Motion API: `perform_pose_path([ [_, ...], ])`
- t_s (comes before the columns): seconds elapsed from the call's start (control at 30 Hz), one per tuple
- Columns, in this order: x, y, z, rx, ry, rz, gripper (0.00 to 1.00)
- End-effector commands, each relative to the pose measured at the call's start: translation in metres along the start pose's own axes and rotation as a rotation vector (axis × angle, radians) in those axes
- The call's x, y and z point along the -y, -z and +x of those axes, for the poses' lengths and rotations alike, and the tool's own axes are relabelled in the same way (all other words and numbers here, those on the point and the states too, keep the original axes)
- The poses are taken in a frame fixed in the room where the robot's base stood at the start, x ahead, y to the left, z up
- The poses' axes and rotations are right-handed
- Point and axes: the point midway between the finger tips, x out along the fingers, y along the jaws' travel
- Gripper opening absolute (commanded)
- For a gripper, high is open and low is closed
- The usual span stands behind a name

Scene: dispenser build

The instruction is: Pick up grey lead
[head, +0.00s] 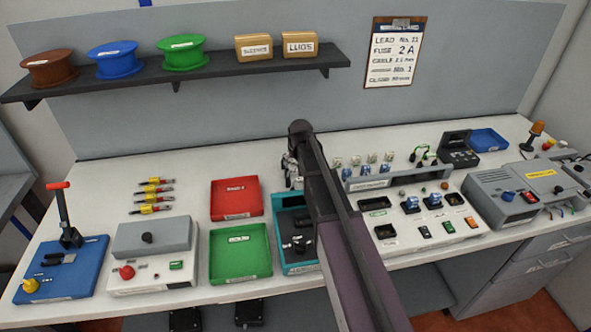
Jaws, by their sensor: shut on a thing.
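My gripper (292,171) is at the end of my arm, over the back of the bench, behind the teal tray (279,263). My arm hides much of it. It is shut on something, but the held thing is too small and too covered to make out. I cannot pick out a grey lead for certain anywhere in view. Dark, green-tipped looped leads (424,155) stand at the back right, near a black case.
A red tray (236,216) and a green tray (267,271) lie left of the teal tray. A component rack (408,173) and a grey machine (524,192) stand to the right. A blue lever press (60,268) is at far left.

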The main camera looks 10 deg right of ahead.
Motion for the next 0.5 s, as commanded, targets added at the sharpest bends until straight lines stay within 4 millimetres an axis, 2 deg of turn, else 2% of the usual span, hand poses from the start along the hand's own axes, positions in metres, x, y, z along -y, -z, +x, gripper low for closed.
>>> perform_pose_path([
  [0.27,0.0,0.002,-0.003,0.0,0.0,0.0,0.23],
  [0.5,0.0,0.006,-0.015,0.0,0.0,0.0,0.23],
])
